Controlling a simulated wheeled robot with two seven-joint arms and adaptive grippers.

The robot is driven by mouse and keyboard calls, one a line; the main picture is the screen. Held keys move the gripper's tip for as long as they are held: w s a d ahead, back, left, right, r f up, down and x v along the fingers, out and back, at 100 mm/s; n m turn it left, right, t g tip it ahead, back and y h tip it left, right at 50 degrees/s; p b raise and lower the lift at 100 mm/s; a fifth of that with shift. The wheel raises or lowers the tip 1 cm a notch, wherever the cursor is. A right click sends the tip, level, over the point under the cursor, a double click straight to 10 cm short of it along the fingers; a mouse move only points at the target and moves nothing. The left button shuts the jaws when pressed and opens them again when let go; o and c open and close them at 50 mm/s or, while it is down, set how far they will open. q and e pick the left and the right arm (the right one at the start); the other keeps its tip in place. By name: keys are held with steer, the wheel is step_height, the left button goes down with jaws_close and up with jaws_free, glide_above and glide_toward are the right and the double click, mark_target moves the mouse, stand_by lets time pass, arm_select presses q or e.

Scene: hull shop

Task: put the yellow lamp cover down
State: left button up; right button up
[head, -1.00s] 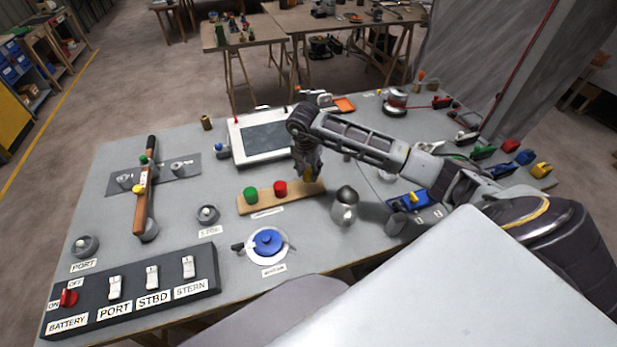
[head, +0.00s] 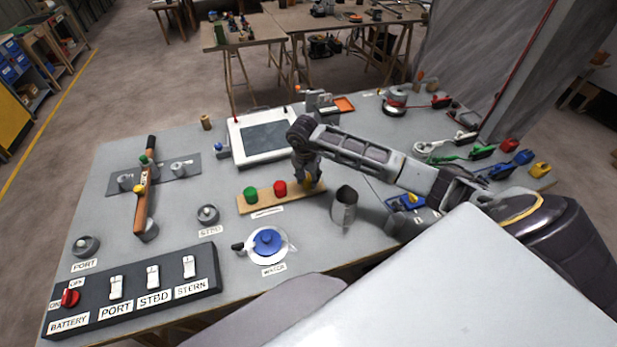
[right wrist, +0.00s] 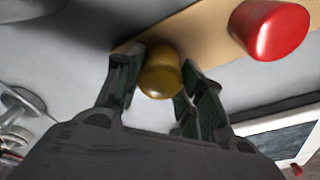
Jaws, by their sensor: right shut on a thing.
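The yellow lamp cover (right wrist: 160,72) is between the fingers of my right gripper (right wrist: 158,90) in the right wrist view, and the gripper is shut on it. In the head view my right gripper (head: 308,184) is at the right end of the wooden board (head: 262,206), and the cover (head: 309,181) is mostly hidden by the fingers. I cannot tell whether the cover touches the board. The green cover (head: 250,194) and the red cover (head: 280,188) stand on the board to the left. My left gripper is not in view.
A metal jug (head: 344,205) stands just right of the board. A framed dark panel (head: 262,140) lies behind. The switch box (head: 135,292) is at the front left.

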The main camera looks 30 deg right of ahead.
mark_target(308, 176)
steer(key=shift+f, duration=0.15)
steer(key=o, duration=0.8)
steer(key=shift+o, duration=0.2)
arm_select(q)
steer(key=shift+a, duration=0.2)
arm_select(e)
steer(key=r, duration=0.6)
steer(key=shift+s+a+r, duration=0.1)
steer(key=shift+s+a, duration=0.05)
steer(key=shift+a, duration=0.2)
steer(key=r, duration=0.3)
steer(key=r+b, duration=0.1)
steer(key=shift+s+a+r, duration=0.15)
steer(key=shift+s+a, duration=0.05)
steer(key=shift+a, duration=0.1)
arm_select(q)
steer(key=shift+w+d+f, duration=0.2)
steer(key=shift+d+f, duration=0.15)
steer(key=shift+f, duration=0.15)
arm_select(e)
steer(key=shift+s+a+r, duration=0.1)
steer(key=shift+a+r, duration=0.05)
steer(key=shift+r, duration=0.7)
